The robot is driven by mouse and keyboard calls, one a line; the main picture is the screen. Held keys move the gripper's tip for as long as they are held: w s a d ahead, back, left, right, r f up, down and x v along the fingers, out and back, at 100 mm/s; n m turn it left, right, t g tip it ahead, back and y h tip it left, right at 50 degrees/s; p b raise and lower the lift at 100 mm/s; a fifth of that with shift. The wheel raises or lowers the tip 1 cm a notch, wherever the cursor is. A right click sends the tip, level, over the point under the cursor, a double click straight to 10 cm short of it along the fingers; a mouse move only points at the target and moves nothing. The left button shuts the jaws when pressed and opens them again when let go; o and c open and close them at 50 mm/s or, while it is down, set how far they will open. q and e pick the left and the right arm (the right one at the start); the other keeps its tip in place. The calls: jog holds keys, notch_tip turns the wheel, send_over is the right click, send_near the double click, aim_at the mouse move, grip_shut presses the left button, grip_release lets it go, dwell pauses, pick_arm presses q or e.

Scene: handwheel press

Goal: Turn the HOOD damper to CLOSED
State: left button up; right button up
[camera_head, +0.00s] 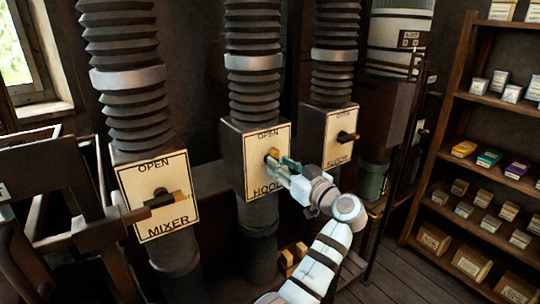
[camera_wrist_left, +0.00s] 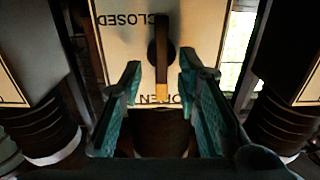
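The HOOD damper plate (camera_head: 252,180) is the middle of three cream plates on grey duct boxes. Its OPEN label is at the top; in the head view my gripper covers part of the plate's right side. In the left wrist view the plate (camera_wrist_left: 115,45) appears upside down, with CLOSED at upper left and OPEN at the bottom. The dark lever with a tan tip (camera_wrist_left: 162,95) points toward OPEN; the tip (camera_head: 271,154) also shows in the head view. My left gripper (camera_head: 283,165) is open, its teal fingers on either side of the lever without a visible grip. My right gripper is not in view.
The MIXER damper (camera_head: 155,218) stands left, its lever pointing right. Another damper (camera_head: 341,125) stands right, its lever also pointing right. A dark frame (camera_head: 40,170) is at far left. A shelf (camera_head: 470,100) with small boxes is at right.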

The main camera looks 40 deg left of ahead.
pick_arm(q)
jog(key=shift+x, duration=0.8)
jog(key=shift+c, duration=0.6)
grip_shut()
